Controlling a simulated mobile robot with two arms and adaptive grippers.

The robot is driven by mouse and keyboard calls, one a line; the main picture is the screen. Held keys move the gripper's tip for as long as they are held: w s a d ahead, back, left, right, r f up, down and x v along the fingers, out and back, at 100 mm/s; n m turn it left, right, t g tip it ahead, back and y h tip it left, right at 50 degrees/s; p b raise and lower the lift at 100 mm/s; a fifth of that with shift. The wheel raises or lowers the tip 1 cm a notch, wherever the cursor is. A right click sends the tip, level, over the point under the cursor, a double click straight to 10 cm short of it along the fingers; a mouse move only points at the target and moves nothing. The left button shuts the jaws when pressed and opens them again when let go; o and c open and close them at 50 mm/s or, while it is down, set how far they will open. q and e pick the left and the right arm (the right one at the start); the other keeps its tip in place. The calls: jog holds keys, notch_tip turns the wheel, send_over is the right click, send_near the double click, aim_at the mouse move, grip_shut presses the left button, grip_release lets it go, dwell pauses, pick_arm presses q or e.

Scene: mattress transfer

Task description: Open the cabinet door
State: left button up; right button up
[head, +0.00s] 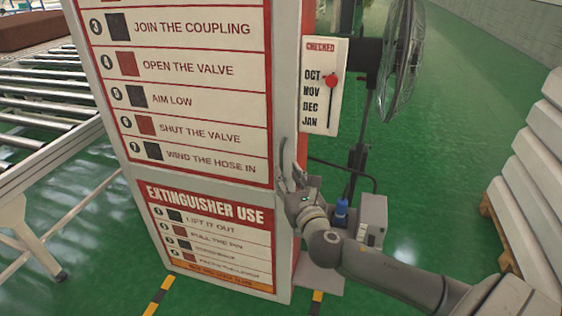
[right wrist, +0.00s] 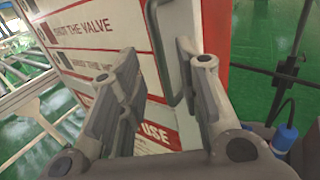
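The cabinet (head: 200,165) is a tall white and red box with printed instruction panels on its front. It also shows in the right wrist view (right wrist: 95,20). Its door looks closed. A grey bar handle (right wrist: 160,50) runs upright near the front's right edge in the right wrist view; in the head view it is hard to make out behind my fingers. My right gripper (head: 291,168) is at that edge, beside the lower part of the upper panel. In the right wrist view its fingers (right wrist: 158,62) are apart, with the handle between or just beyond the tips; contact cannot be told. My left gripper is out of view.
A card with a red slider (head: 325,88) sticks out from the cabinet's right side. A stand fan (head: 400,60) is behind it. A roller conveyor (head: 45,100) stands at left, stacked pale slabs (head: 535,190) at right. Green floor lies open between.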

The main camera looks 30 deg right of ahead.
aim_at(281, 165)
jog(key=shift+p+x, duration=0.45)
jog(key=shift+x, duration=2.65)
jog(key=shift+f, duration=0.1)
grip_shut()
